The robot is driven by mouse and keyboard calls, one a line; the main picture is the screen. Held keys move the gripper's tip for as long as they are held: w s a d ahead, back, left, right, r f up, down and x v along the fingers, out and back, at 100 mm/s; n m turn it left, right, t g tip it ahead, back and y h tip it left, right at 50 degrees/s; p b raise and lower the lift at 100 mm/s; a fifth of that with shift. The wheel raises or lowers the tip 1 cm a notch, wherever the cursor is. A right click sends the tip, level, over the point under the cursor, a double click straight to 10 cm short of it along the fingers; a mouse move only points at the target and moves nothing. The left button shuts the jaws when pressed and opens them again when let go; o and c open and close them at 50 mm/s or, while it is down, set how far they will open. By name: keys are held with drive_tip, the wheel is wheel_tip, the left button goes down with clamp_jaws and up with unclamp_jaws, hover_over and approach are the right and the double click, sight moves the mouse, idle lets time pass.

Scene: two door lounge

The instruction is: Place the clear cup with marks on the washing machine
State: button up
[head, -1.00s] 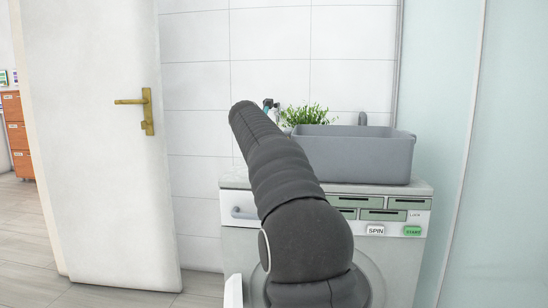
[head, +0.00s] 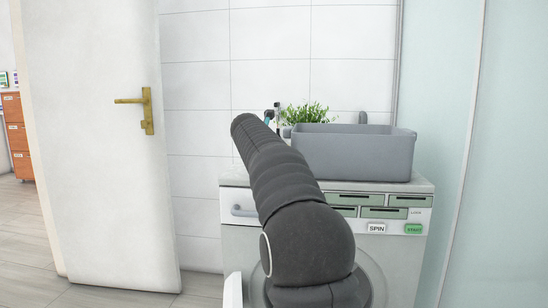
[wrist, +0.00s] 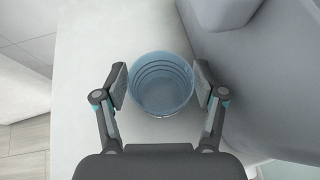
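The clear cup with marks (wrist: 161,86) looks bluish and see-through, with ring lines inside. In the head view the washing machine (head: 392,262) stands ahead, and my arm hides most of my gripper (head: 271,115) and the cup.
A grey basin (head: 352,154) stands on the right of the machine top, close beside the cup. A green plant (head: 305,114) is behind. A white door (head: 105,140) with a brass handle is left; a pale glass panel (head: 500,160) is right. The machine top's left part is clear.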

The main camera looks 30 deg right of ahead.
drive_tip(key=shift+r, duration=0.25)
drive_tip(key=v, duration=1.2)
drive_tip(key=shift+s+f, duration=0.1)
drive_tip(key=shift+f, duration=0.1)
drive_tip(key=s+a+f+m+g+y, duration=0.1)
drive_tip(key=s+a+f+m+y, duration=0.2)
drive_tip(key=s+f+m, duration=0.6)
drive_tip(key=s+a+f+m+g+y, duration=0.1)
drive_tip(key=s+a+f+m, duration=0.7)
drive_tip(key=s, duration=0.8)
drive_tip(key=s+a+f+m+g+y, duration=0.1)
drive_tip(key=s+a+f+m+y, duration=0.3)
drive_tip(key=s+f+m, duration=0.6)
drive_tip(key=s+a+f, duration=0.2)
drive_tip(key=s, duration=0.1)
drive_tip(key=shift+s+f+y, duration=0.25)
drive_tip(key=shift+f+y, duration=0.05)
drive_tip(key=shift+f, duration=0.05)
